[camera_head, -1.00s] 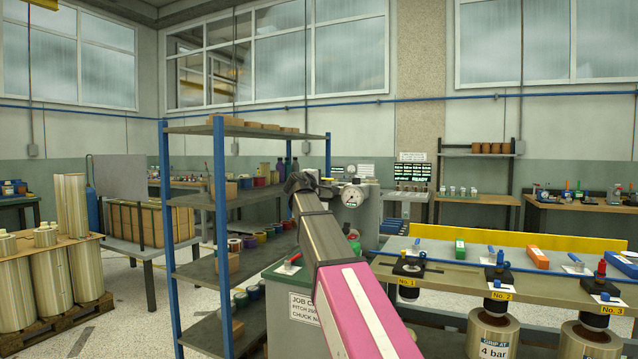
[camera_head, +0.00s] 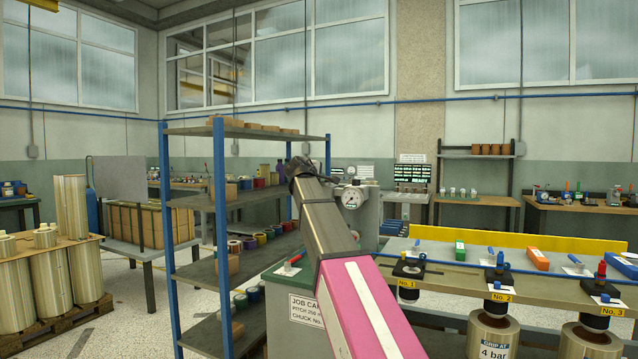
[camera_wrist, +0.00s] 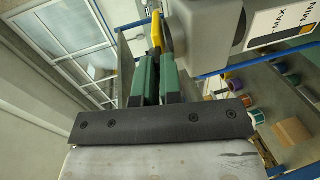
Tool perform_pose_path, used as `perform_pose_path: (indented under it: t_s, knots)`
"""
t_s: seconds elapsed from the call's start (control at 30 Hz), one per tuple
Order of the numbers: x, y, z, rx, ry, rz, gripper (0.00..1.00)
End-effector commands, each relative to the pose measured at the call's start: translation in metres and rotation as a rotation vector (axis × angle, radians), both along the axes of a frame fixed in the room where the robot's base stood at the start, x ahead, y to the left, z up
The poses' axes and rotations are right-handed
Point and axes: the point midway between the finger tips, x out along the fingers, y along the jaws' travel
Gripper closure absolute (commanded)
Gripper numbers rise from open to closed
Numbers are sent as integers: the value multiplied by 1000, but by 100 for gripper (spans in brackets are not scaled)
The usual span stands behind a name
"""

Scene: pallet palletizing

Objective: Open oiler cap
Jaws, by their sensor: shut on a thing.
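The oiler (camera_wrist: 207,35) is a grey body with a MAX/MIN label, at the upper right of the wrist view. A yellow tab (camera_wrist: 157,30), apparently the oiler cap, stands beside its left side. My gripper (camera_wrist: 154,56) has green fingers shut on the lower part of this yellow tab. The tab is tilted in the wrist view; whether it is lifted off its seat I cannot tell. In the head view, the dark end of my arm is in front of the grey machine (camera_head: 369,214) with a round gauge (camera_head: 352,199); the fingers and the cap are hidden there.
A blue-post shelf (camera_head: 221,200) with coloured rolls stands left of my arm. A bench (camera_head: 460,279) with several numbered chucks is at the right. A green cabinet (camera_head: 290,285) with a job card is below my arm. Rolls on a pallet (camera_head: 50,317) stand far left.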

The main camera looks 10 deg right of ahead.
Motion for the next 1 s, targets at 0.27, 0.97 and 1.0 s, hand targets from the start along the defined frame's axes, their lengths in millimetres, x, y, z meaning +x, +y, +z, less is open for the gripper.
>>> perform_pose_path:
  t_s: [0.27,0.97,1.0]
  knots:
    - [12,-4,26,146,214,1,100]
    - [39,-25,57,393,589,1,100]
    - [41,-26,59,392,588,1,100]
